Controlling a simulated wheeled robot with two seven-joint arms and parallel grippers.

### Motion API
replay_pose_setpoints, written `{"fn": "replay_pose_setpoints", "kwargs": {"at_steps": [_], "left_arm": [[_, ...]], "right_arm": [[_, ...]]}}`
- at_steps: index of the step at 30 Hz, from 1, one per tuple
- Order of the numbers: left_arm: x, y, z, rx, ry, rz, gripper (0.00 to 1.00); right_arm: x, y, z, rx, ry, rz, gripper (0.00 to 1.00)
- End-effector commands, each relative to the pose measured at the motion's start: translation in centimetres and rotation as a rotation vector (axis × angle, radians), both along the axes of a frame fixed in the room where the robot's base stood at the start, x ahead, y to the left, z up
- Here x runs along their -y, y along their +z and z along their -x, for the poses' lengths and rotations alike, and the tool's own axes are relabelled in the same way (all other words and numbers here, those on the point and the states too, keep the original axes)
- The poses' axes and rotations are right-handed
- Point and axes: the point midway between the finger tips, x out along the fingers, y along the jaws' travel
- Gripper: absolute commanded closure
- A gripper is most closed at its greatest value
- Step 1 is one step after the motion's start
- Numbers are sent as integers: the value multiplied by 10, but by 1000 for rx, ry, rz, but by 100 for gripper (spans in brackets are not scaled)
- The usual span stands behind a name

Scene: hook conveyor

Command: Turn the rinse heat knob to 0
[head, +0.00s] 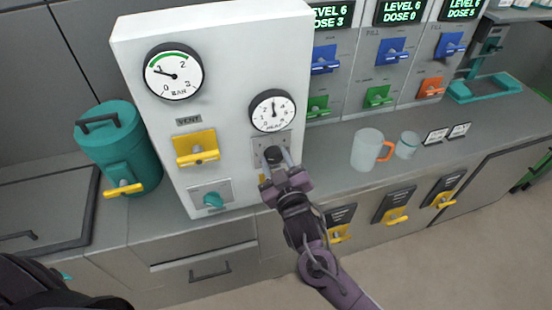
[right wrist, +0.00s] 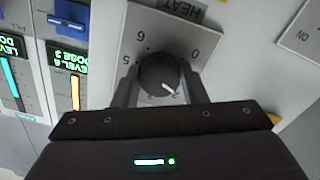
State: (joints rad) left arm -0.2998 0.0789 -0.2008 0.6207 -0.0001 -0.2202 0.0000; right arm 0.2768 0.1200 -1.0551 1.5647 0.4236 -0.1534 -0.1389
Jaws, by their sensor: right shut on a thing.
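The dark round heat knob (head: 273,155) sits on a grey plate on the right part of the white panel's front, below a round white dial. In the right wrist view the knob (right wrist: 158,73) has a white mark pointing to the lower right. Its plate (right wrist: 132,40) shows 0 at right, 6 at upper left, 5 at left, and an upside-down HEAT label. My right gripper (right wrist: 161,88) has a finger on each side of the knob and is shut on it. It also shows in the head view (head: 278,160). My left gripper is not in view.
The white panel (head: 215,100) also bears a BAR gauge (head: 173,71), a yellow VENT handle (head: 197,149) and a small teal knob (head: 212,200). A teal canister (head: 118,150) stands at left. A mug (head: 367,149) and a glass jar (head: 407,145) stand on the counter at right.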

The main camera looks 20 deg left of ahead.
Motion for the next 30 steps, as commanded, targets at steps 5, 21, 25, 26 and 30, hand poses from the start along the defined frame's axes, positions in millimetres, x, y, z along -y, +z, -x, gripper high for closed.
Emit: {"fn": "replay_pose_setpoints", "kwargs": {"at_steps": [5, 21, 25, 26, 30], "left_arm": [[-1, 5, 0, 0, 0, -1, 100], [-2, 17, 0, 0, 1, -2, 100], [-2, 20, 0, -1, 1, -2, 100], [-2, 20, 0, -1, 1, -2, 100], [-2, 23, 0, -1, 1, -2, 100]], "right_arm": [[0, 1, 0, 95, 0, 141, 84], [0, 2, -1, 382, 0, 566, 84], [0, 2, 0, 450, 2, 666, 84], [0, 2, 0, 465, 2, 688, 84], [0, 2, 0, 528, 1, 781, 84]]}}
